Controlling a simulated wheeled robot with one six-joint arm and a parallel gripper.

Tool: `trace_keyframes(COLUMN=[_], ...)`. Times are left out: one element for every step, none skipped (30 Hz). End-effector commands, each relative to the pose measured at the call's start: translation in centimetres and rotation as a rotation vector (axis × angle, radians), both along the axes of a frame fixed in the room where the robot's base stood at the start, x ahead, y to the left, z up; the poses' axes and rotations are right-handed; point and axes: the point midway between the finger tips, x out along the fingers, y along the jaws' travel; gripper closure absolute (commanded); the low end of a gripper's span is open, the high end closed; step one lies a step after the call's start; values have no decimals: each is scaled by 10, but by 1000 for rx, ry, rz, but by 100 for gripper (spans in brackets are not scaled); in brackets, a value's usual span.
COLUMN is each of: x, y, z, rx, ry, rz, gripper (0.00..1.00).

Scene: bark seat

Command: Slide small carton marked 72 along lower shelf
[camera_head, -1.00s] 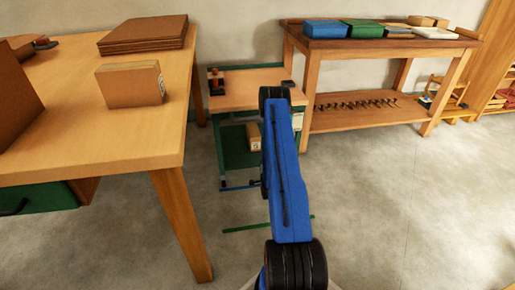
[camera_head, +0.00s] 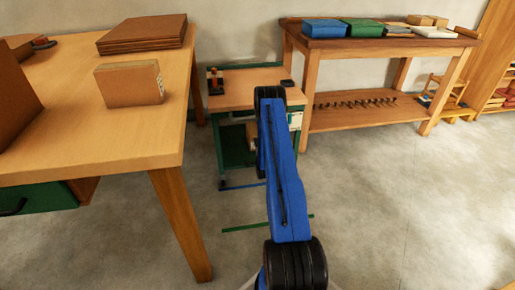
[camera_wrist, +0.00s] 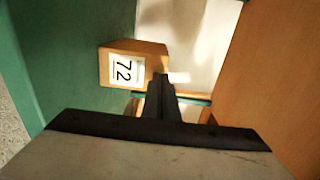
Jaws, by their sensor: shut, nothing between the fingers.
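The small carton marked 72 (camera_wrist: 122,69) shows in the wrist view, its white label facing me and turned sideways. It sits at the green lower shelf (camera_wrist: 62,62), which runs along the left of that view. My gripper (camera_wrist: 160,82) is shut and empty, its fingertips close beside the carton's right side; I cannot tell whether they touch it. In the head view a sliver of the carton (camera_head: 251,131) shows on the cart's lower level (camera_head: 234,151), mostly behind my blue arm. My gripper is hidden there.
The cart's wooden top (camera_head: 236,92) lies above the lower level and carries small dark items. A large wooden table (camera_head: 95,130) with a brown carton (camera_head: 130,84) stands at left. A workbench (camera_head: 365,115) stands at right. Open floor lies around the cart's front.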

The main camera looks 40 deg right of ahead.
Motion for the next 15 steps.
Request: trace_keyframes(x=[4, 5, 7, 8, 8, 9, 9, 10, 10, 10, 10, 9, 9, 9, 9], y=[-2, -3, -4, -4, -5, -5, -6, -6, -6, -6, -6, -6, -6, -6, -6], z=[0, 0, 0, 0, 0, 0, 0, 0, 0, 0, 0, 0, 0, 0, 0], rx=[-1, 0, 1, 1, 1, 0, 0, 0, 0, 0, 0, 0, 0, 0, 0], ry=[-1, 0, 1, 1, 1, 0, 0, 0, 0, 0, 0, 0, 0, 0, 0], rz=[0, 0, 0, 0, 0, 0, 0, 0, 0, 0, 0, 0, 0, 0, 0], gripper=[100, 100, 100, 100, 100, 100, 100, 100, 100, 100, 100, 100, 100, 100, 100])
